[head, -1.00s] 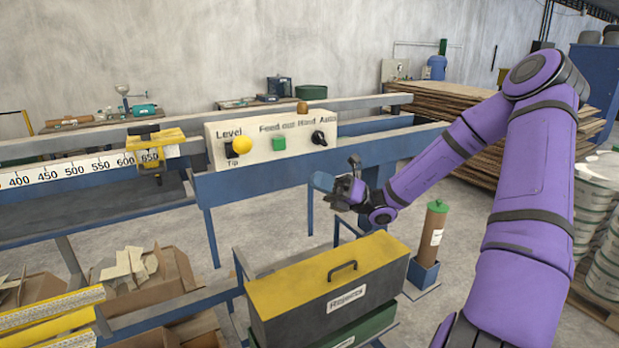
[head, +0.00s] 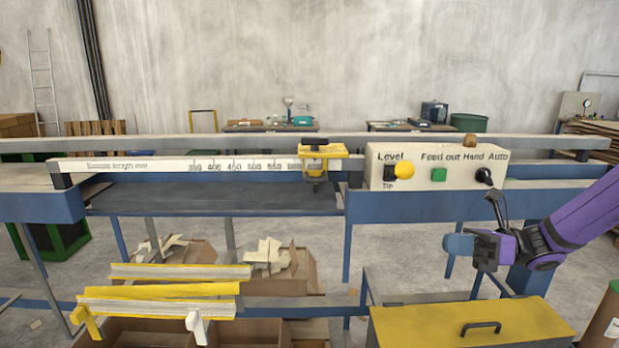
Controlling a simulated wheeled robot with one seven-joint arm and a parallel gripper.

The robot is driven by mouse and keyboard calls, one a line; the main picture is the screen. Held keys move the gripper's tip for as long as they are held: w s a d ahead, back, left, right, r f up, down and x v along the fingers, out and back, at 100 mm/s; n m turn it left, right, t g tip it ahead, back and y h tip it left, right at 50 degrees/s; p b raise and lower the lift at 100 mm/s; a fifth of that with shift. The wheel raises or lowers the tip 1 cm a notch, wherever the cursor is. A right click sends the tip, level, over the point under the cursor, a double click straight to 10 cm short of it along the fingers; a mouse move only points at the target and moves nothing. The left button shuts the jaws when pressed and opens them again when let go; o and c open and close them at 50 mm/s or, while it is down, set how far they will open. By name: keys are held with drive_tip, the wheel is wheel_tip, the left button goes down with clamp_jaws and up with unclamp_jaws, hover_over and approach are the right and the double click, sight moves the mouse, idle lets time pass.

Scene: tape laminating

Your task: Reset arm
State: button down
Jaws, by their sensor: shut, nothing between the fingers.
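My gripper (head: 460,244) is at the right of the head view, at the end of my purple arm. It is shut and holds nothing. It hangs in front of the blue machine frame, below the control panel (head: 436,158) and above the yellow-topped rejects box (head: 430,328). The panel carries a yellow button (head: 404,170), a green button (head: 439,174) and a black Hand/Auto knob (head: 483,175). My gripper is apart from all of these. Most of my upper arm is outside the picture.
A length scale (head: 130,166) with a yellow slider (head: 322,152) runs left of the panel. Yellow-edged racks (head: 160,292) stand at the front left. Cardboard boxes (head: 305,265) with scraps lie below the frame. A brown cylinder (head: 604,318) stands at the lower right.

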drive_tip(key=s+a+r+n+g+h, duration=0.1)
drive_tip(key=s+a+n+g+h, duration=0.3)
drive_tip(key=s+n+h, duration=0.65)
drive_tip(key=s+d+r+n+t+h, duration=0.5)
drive_tip(key=s+r+n+t+h, duration=0.3)
drive_tip(key=s+r+n, duration=0.2)
drive_tip(key=shift+d+r+n, duration=0.4)
drive_tip(key=shift+r+n, duration=0.6)
drive_tip(key=shift+n, duration=0.15)
